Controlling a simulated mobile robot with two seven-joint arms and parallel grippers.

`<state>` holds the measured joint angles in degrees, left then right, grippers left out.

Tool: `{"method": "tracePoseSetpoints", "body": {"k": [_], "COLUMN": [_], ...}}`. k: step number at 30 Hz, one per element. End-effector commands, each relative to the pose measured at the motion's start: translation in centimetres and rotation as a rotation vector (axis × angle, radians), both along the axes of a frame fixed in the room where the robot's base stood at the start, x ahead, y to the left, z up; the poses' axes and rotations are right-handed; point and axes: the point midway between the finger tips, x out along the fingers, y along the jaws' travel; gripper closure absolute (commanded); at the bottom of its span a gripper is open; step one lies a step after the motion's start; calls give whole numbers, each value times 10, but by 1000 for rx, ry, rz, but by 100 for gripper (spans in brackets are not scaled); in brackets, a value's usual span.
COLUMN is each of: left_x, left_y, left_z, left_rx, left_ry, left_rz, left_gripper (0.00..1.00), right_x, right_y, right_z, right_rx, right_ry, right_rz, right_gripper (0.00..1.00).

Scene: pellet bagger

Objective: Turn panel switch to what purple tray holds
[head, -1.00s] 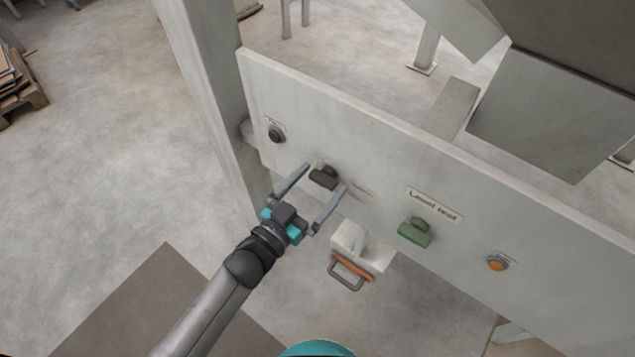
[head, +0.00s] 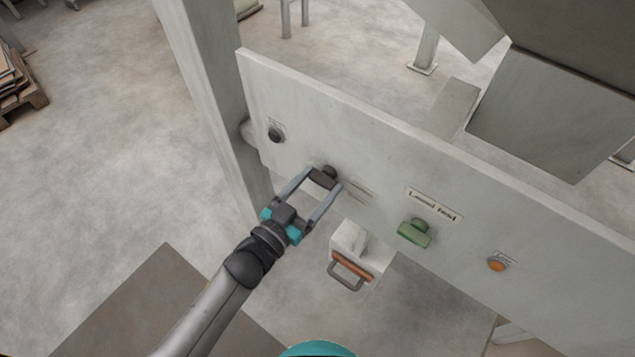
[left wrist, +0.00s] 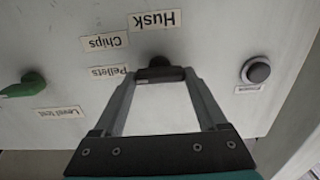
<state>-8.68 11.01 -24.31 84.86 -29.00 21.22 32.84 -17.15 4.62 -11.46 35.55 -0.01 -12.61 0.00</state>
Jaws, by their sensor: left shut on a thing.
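The dark panel switch (head: 323,178) sits on the pale upright panel (head: 370,130), left of its middle in the head view. My left gripper (head: 325,184) is shut on its handle. In the left wrist view the switch (left wrist: 158,70) is between the fingertips of my left gripper (left wrist: 160,76). Labels around it, upside down there, read Husk (left wrist: 154,20), Chips (left wrist: 104,41) and Pellets (left wrist: 107,71). The fingers partly hide the switch, so I cannot tell which label it points to. The purple tray and my right gripper are not in view.
A black button (head: 276,134) is left of the switch. A white box with an orange-brown handle (head: 351,265) is below the panel.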

Motion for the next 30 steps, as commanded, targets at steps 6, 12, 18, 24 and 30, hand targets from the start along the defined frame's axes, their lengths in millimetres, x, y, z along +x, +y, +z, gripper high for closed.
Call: {"method": "tracePoseSetpoints", "body": {"k": [6,12,18,24,30], "left_x": [0,-1,-1,-2,-2], "left_y": [0,-1,-1,-2,-2], "left_z": [0,0,0,-1,-1], "left_rx": [74,195,334,460,551], "left_ry": [-54,-143,-244,-335,-400], "left_rz": [0,1,1,0,0], "left_gripper": [81,81,81,81,81], "right_x": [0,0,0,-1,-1], "right_y": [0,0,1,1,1], "right_z": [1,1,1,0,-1], "right_rx": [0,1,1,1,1], "right_ry": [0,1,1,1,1], "right_rz": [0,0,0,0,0], "right_gripper": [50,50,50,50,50]}}
